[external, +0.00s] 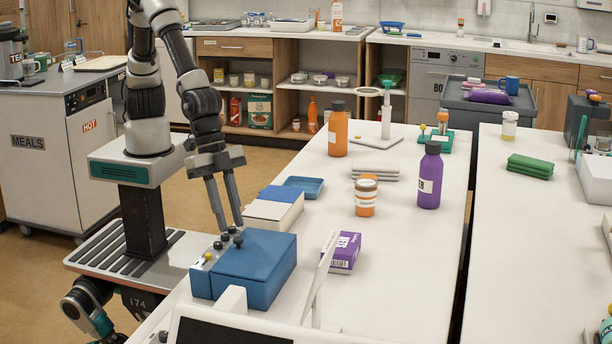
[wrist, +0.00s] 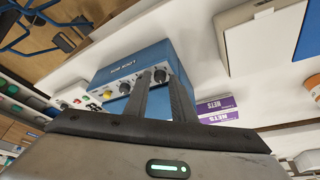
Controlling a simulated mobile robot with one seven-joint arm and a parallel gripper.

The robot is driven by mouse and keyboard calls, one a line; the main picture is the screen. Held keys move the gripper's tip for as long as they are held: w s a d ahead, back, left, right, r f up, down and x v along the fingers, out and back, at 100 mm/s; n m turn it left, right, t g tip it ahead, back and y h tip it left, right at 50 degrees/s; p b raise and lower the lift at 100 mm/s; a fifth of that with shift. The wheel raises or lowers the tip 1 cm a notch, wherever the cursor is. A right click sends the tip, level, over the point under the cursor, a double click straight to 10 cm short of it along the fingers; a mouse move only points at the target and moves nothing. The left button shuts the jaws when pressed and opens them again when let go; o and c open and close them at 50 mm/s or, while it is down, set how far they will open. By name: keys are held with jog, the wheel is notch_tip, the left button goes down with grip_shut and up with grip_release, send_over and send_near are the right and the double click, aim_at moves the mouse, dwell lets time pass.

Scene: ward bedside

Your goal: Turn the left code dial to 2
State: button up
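The blue lock box (external: 255,265) stands near the front of the white table. It also shows in the wrist view (wrist: 130,62), where its lettering is upside down. Its pale front panel (wrist: 110,88) carries two dark dials side by side. The one on the right in the wrist view, the left code dial (wrist: 160,75), lies between my fingertips. The other dial (wrist: 125,88) stands just left of my fingers. My gripper (external: 229,229) points down at the panel with its fingers apart. I cannot tell whether they touch the dial. The dial numbers are too small to read.
A yellow knob (external: 207,256) sits on the panel's near end. A purple carton (external: 344,252) stands right of the box, and a white-and-blue box (external: 273,208) behind it. An orange-and-white jar (external: 366,197) and a purple bottle (external: 430,178) stand farther back.

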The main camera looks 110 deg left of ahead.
grip_shut()
jog(key=shift+f+b, duration=0.2)
jog(key=shift+b, duration=0.4)
jog(key=shift+w+f+m+b, duration=0.1)
jog(key=shift+m+b, duration=0.3)
jog(key=shift+b, duration=0.1)
jog(key=m+b, duration=0.1)
jog(key=b, duration=0.1)
jog(key=m+b, duration=0.1)
jog(key=b, duration=0.1)
jog(key=shift+w+a+f+g+h, duration=0.15)
jog(key=shift+a+g+h, duration=0.05)
jog(key=shift+g+h, duration=0.2)
jog(key=m+b, duration=0.1)
jog(key=b, duration=0.1)
jog(key=m+g+b, duration=0.1)
jog(key=m, duration=0.1)
jog(key=shift+w+a+r+h+b, duration=0.1)
jog(key=shift+r+h+b, duration=0.1)
jog(key=shift+h+b, duration=0.2)
jog(key=shift+r+m+g+b, duration=0.15)
jog(key=shift+m+g+b, duration=0.45)
jog(key=shift+m, duration=1.1)
